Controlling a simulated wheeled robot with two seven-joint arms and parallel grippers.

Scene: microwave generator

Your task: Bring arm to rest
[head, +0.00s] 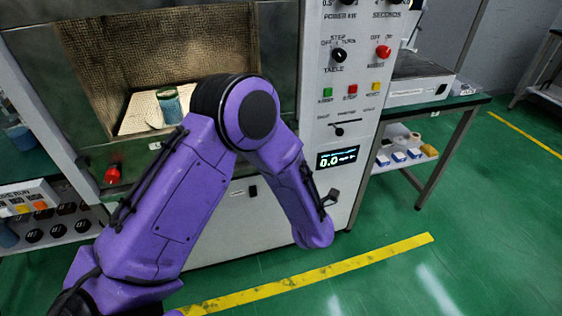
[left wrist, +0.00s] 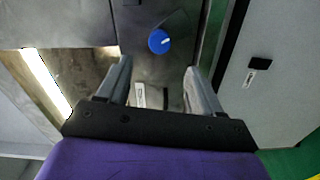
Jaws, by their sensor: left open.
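My purple left arm (head: 180,195) comes in from the lower left, bends at a dark elbow joint (head: 245,108) and its forearm slopes down in front of the microwave generator (head: 345,90). My left gripper (left wrist: 158,75) shows in the left wrist view with its two grey fingers apart and nothing between them. Beyond the fingers is a dark panel with a blue knob (left wrist: 159,41). In the head view the fingers cannot be made out clearly. My right arm and gripper are in neither view.
A side table (head: 440,110) stands to the right. Green floor with a yellow line (head: 330,270) is free in front.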

